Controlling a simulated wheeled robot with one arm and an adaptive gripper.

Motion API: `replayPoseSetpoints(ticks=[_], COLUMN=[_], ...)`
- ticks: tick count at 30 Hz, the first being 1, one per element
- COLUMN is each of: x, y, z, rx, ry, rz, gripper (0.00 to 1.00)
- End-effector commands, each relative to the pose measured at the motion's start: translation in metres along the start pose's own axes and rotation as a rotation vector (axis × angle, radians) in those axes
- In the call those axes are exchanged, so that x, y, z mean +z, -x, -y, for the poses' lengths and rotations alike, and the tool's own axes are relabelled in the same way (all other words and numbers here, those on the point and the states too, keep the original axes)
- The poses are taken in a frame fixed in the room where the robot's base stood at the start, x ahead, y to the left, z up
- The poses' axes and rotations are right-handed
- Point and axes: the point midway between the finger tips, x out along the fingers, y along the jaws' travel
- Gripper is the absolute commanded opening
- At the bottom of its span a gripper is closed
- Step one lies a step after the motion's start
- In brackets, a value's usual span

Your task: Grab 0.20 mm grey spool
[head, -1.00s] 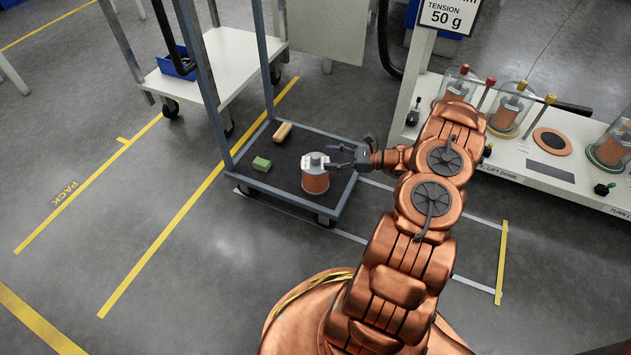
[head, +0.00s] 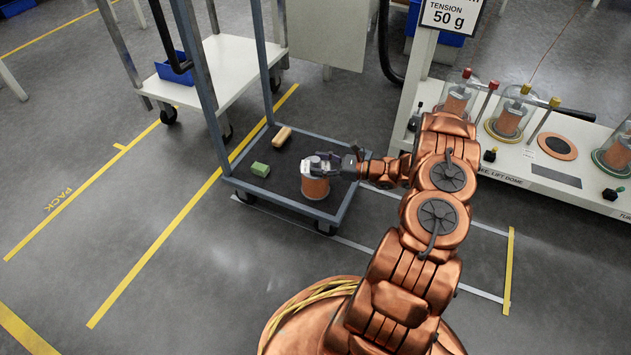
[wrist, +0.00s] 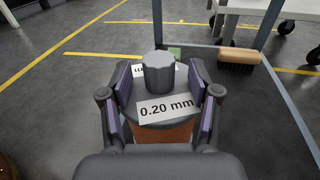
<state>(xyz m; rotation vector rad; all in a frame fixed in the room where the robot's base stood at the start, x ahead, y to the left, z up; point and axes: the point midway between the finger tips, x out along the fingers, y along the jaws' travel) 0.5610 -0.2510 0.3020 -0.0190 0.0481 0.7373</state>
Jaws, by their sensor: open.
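The 0.20 mm spool (head: 315,186) stands upright on the low cart's dark deck in the head view. It has copper-coloured windings and a grey top with a knob. In the wrist view the grey top (wrist: 159,75) carries a white label reading "0.20 mm". My gripper (head: 322,164) is at the spool's top. In the wrist view my gripper (wrist: 163,98) is open, with one purple-padded finger on each side of the spool's top. I cannot tell whether the pads touch it.
A green block (head: 260,169) and a brush with a wooden back (head: 282,136) lie behind the spool on the cart (head: 240,182). The cart's upright posts rise on the left. A bench (head: 550,170) with domed spools stands at the right.

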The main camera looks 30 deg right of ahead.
Motion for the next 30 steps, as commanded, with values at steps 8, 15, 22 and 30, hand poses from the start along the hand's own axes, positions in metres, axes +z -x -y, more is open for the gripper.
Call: replayPoseSetpoints(ticks=[8,15,22,30], x=[0.0001,0.0004,0.0003,0.0003], y=[-0.0145,-0.0145,-0.0145,-0.0145], z=[-0.0006,-0.0006,-0.0007,-0.0007], rx=[0.0,0.001,0.001,0.001], ry=[-0.001,0.0,-0.001,-0.001], rz=[-0.001,0.0,0.0,0.0], gripper=[0.62,0.56,0.32,0.04])
